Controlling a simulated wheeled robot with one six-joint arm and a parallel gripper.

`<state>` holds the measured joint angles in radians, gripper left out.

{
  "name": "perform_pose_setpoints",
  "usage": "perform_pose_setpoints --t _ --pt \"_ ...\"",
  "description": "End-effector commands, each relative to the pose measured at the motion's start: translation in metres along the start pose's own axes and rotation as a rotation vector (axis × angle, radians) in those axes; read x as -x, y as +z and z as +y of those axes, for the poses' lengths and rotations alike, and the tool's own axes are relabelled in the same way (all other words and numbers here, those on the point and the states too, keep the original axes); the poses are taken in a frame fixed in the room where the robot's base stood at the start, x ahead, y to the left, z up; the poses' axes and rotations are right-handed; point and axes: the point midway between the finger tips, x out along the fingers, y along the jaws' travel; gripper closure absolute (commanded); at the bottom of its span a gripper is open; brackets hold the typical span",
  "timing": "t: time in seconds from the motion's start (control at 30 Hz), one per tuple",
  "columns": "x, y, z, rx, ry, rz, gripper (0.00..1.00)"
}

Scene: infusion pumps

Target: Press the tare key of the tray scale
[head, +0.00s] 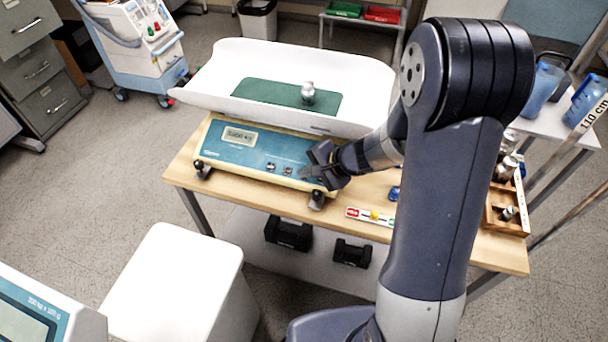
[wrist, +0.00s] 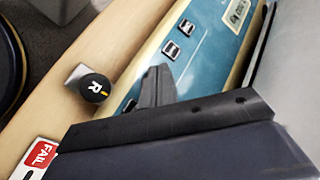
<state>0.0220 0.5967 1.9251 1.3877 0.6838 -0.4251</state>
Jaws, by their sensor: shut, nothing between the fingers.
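The tray scale has a white curved tray (head: 225,70) above a cream base with a blue front panel (head: 228,152). The panel carries a lit display (head: 240,137) and small keys (head: 272,166). In the wrist view, two dark keys (wrist: 170,49) and (wrist: 187,28) show on the blue panel; their labels are too small to read, so I cannot tell which is tare. My gripper (head: 308,172) is shut and empty at the panel's right end. In the wrist view its fingertips (wrist: 158,70) are over the panel near the keys; contact cannot be told. Its fingers may hide another key.
A metal weight (head: 308,94) stands on a green mat (head: 262,92) in the tray. A black knob marked R (wrist: 95,87) is beside the base. A coloured label strip (head: 370,216) and a wooden weight box (head: 508,212) are on the table to the right.

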Motion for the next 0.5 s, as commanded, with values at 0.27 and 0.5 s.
perform_pose_setpoints --t 0.27,0.5 --pt "-0.0004 -0.0005 0.0004 0.0 0.0 0.001 1.0" --pt "0.0037 0.0023 -0.0028 0.0 0.0 0.001 1.0"
